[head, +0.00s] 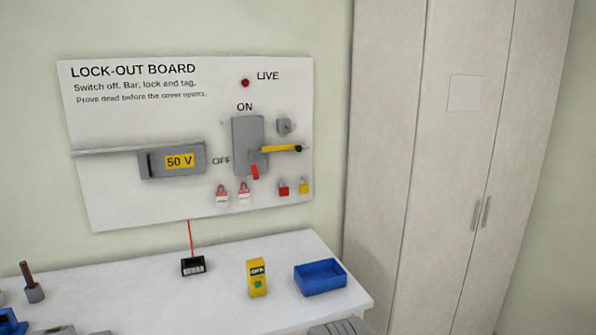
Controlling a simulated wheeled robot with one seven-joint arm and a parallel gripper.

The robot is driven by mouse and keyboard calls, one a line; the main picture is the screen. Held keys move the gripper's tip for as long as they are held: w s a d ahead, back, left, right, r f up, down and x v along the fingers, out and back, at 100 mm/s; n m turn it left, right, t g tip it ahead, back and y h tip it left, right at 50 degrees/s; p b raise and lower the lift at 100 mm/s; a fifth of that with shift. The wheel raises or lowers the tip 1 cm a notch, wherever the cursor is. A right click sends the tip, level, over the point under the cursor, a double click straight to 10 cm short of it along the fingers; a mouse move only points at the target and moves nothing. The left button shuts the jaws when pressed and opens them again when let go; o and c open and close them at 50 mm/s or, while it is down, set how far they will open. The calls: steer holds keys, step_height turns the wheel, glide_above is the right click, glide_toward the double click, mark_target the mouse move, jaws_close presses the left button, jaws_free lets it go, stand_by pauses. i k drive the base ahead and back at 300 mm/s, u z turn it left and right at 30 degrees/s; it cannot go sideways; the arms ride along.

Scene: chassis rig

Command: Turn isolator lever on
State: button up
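The grey isolator box (247,135) is mounted on the lock-out board, with "ON" printed above it and "OFF" to its left. A yellow arm with a black tip (279,149) sticks out sideways to the right from the box's lower part. A short red piece (255,171) hangs just below its left end. I cannot tell which of these is the lever's handle. The LIVE lamp (245,83) is dark red and does not look lit. My gripper is not in view.
Red and white padlocks or tags (222,193) and small red and yellow padlocks (284,188) hang below the isolator. A grey 50 V box (172,161) is at left. On the white bench (130,285) stand a black meter (193,266), a yellow device (257,277) and a blue tray (320,277).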

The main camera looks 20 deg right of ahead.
mark_target(255, 169)
steer(key=z, duration=0.55)
steer(key=i, duration=0.8)
steer(key=u, duration=1.35)
